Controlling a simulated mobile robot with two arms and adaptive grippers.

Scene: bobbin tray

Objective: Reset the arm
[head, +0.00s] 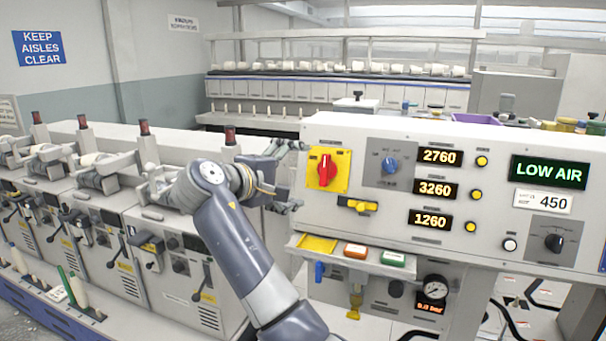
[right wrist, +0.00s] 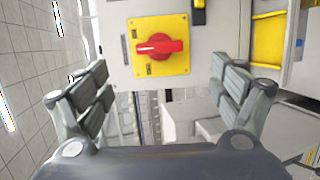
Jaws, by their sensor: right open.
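My right arm reaches up from the bottom of the head view. My right gripper (head: 290,176) is beside the left end of the control panel (head: 405,135), just left of a red rotary switch (head: 326,169) on a yellow plate. The right wrist view shows the gripper (right wrist: 160,88) open and empty, its fingers spread to either side. There the red switch handle (right wrist: 160,47) lies horizontal on its yellow plate, beyond the fingers and between them. No contact with the switch is visible. My left gripper is not in view.
A shelf with a yellow tray (head: 317,243) and coloured boxes juts out under the panel. A pressure gauge (head: 435,289) and valves hang below. A row of spinning units (head: 170,255) runs along the left. The panel display (head: 549,172) reads LOW AIR.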

